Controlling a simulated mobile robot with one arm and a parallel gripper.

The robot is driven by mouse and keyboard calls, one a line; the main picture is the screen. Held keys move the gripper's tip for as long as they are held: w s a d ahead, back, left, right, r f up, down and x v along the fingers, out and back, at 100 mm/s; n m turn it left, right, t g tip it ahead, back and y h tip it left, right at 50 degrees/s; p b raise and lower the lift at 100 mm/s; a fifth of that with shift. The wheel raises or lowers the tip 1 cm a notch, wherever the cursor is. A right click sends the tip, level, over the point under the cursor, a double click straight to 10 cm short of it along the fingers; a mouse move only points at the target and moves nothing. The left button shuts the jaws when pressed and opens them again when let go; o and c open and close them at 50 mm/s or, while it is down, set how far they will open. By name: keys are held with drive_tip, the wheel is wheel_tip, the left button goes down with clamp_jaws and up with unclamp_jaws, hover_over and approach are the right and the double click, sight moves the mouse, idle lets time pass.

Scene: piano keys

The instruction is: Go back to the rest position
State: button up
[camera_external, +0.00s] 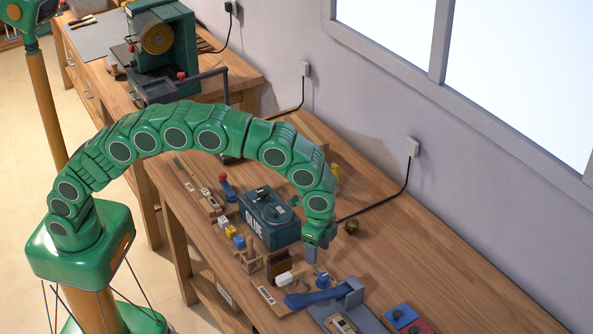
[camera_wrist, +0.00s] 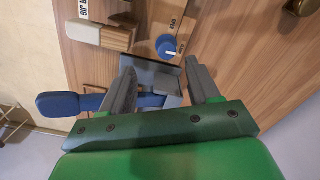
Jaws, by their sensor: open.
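My green arm arches over the wooden workbench (camera_external: 440,255). My gripper (camera_external: 319,252) points down above the bench, to the right of a dark blue-grey box (camera_external: 270,218) marked "GLUE". In the wrist view my gripper (camera_wrist: 160,76) has its two grey fingers apart, with nothing held between them. A blue-handled lever (camera_wrist: 62,104) with a grey bracket lies below and partly behind the fingers. It also shows in the external view (camera_external: 315,298). A blue knob (camera_wrist: 167,46) sits on the bench just beyond the fingertips.
A white-ended block (camera_wrist: 117,38) lies near the knob. Small blocks (camera_external: 232,232) line the bench's front edge beside the glue box. A green machine (camera_external: 165,45) stands at the far end. A wall with a window (camera_external: 520,80) runs behind. The bench's right part is mostly clear.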

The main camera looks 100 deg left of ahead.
drive_tip(key=s+d+r+n, duration=0.1)
drive_tip(key=s+r, duration=0.6)
drive_tip(key=s, duration=0.6)
drive_tip(key=s+d+r+n, duration=0.1)
drive_tip(key=s+r, duration=0.7)
drive_tip(key=s, duration=0.5)
drive_tip(key=s+d+f+n+g, duration=0.1)
drive_tip(key=s, duration=3)
drive_tip(key=shift+s+d+f+n+g, duration=0.25)
drive_tip(key=shift+n+g, duration=0.05)
drive_tip(key=shift+n, duration=0.1)
